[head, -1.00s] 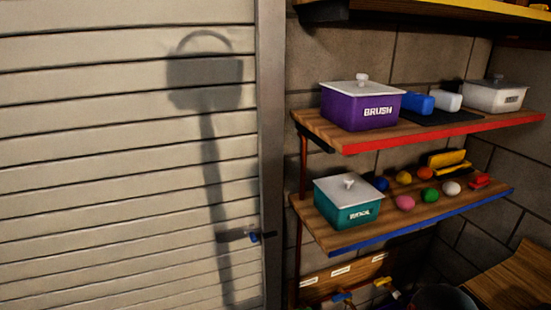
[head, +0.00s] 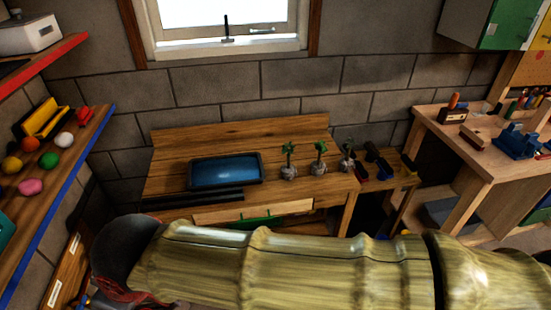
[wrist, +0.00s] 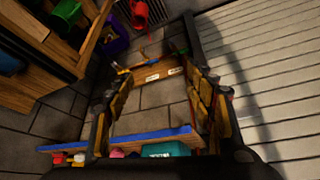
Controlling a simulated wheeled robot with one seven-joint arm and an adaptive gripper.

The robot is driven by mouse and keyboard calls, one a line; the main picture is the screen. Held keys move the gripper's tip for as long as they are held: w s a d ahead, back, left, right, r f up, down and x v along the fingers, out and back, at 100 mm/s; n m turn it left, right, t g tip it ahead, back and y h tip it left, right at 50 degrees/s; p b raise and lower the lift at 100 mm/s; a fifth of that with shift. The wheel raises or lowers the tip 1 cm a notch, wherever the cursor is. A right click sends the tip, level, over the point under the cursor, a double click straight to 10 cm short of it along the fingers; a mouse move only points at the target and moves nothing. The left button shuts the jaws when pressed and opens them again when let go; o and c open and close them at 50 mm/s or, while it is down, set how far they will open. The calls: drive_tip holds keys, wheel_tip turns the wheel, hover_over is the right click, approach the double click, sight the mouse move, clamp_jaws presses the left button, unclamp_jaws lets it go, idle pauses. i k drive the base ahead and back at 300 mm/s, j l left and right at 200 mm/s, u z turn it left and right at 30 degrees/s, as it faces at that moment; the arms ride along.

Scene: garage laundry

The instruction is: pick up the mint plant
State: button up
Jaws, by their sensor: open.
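Three small potted plants stand in a row on the wooden bench below the window in the head view: a left one (head: 289,160), a middle one (head: 320,158) and a right one (head: 347,156). The left and middle ones have green leaves in greyish pots; the right one looks darker and thinner. I cannot tell which is the mint. My gripper (wrist: 162,85) is open and empty in the wrist view, over the floor and low shelf area, away from the plants. No plant shows in the wrist view.
A blue tray (head: 226,171) lies on the bench left of the plants, with dark bars in front. Dark items stand close right of the plants. A blue-edged shelf (head: 62,190) is at left and a workbench (head: 470,150) at right. My arm crosses the bottom of the head view.

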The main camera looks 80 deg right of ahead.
sight(288, 170)
drive_tip(key=z, duration=2.7)
drive_tip(key=i+l+z, duration=0.1)
drive_tip(key=l+z, duration=0.2)
drive_tip(key=i+l+z, duration=0.15)
drive_tip(key=l+z, duration=0.15)
drive_tip(key=l, duration=0.2)
